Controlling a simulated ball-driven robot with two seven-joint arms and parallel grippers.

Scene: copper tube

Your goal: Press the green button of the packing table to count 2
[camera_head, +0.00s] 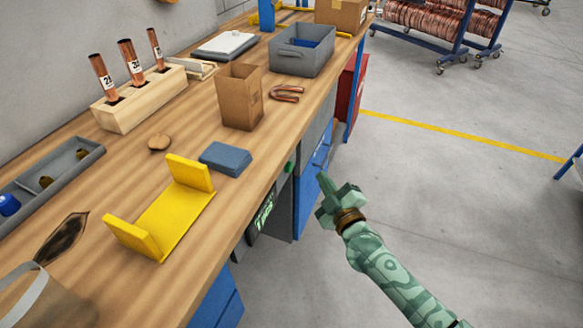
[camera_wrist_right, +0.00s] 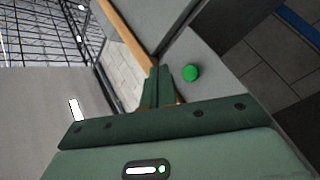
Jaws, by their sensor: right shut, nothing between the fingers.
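The green button (camera_head: 289,167) sits on the front side of the packing table, just under the edge of the wooden top (camera_head: 262,172). In the right wrist view the green button (camera_wrist_right: 190,73) shows on a grey panel, just right of the fingertips. A counter display (camera_head: 264,211) with green characters is on the table's front, but I cannot read it clearly. My right gripper (camera_head: 322,180) is shut and empty, in front of the table and to the right of the button; its fingers also show in the right wrist view (camera_wrist_right: 157,87). A gap shows between gripper and button. My left gripper is not in view.
Blue cabinet fronts (camera_head: 309,182) lie below.

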